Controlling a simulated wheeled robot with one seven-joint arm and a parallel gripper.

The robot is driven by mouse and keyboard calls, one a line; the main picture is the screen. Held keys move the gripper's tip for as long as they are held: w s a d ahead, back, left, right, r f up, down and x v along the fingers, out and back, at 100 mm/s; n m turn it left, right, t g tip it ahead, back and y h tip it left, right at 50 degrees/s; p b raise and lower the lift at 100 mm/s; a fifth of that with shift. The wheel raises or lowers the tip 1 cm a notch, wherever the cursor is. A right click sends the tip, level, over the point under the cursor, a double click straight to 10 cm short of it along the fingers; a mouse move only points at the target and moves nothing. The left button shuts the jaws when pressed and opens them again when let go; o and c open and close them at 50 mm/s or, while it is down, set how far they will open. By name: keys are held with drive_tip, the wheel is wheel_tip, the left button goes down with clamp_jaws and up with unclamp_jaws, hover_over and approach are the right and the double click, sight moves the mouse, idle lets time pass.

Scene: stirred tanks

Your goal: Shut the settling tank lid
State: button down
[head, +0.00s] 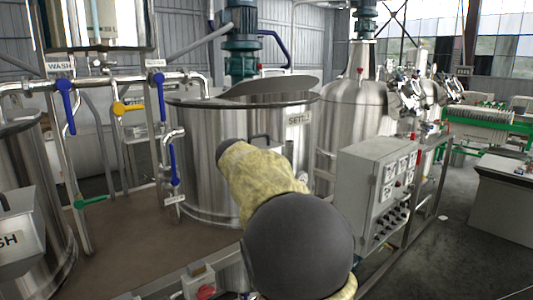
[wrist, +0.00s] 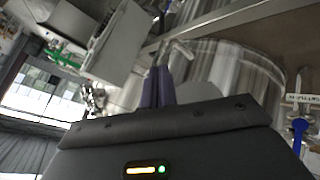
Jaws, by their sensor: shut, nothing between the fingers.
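The settling tank (head: 205,165) is a shiny steel cylinder in the middle of the head view, with a partly hidden label starting "SETTL" (head: 297,119). Its grey lid (head: 272,87) stands tilted up above the rim, so the tank is open. My arm reaches toward the tank's front and covers part of its wall. My gripper is not clearly seen in the head view. In the wrist view my gripper (wrist: 157,88) shows as dark purplish fingers, closed together and empty. Steel tank walls (wrist: 240,75) show behind and right of them; I cannot tell whether they touch.
A grey control box (head: 375,190) with knobs stands right of the tank. Pipes with blue valve handles (head: 67,105) and a yellow one (head: 128,108) are on the left. A green motor (head: 241,35) rises behind the lid. Another steel tank (head: 352,110) stands behind right.

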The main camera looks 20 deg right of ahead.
drive_tip(key=s+a+f+g+y, duration=0.1)
drive_tip(key=s+a+f+y, duration=0.2)
drive_tip(key=s+f, duration=0.9)
drive_tip(key=s+a+f+n+g+y, duration=0.1)
drive_tip(key=s+a+f+g+y, duration=0.1)
drive_tip(key=s+f, duration=1)
drive_tip(key=s+a+y, duration=0.1)
drive_tip(key=s+a, duration=0.1)
drive_tip(key=shift+s+a+f+y, duration=0.2)
drive_tip(key=shift+a+f+y, duration=0.05)
drive_tip(key=shift+a+y, duration=0.15)
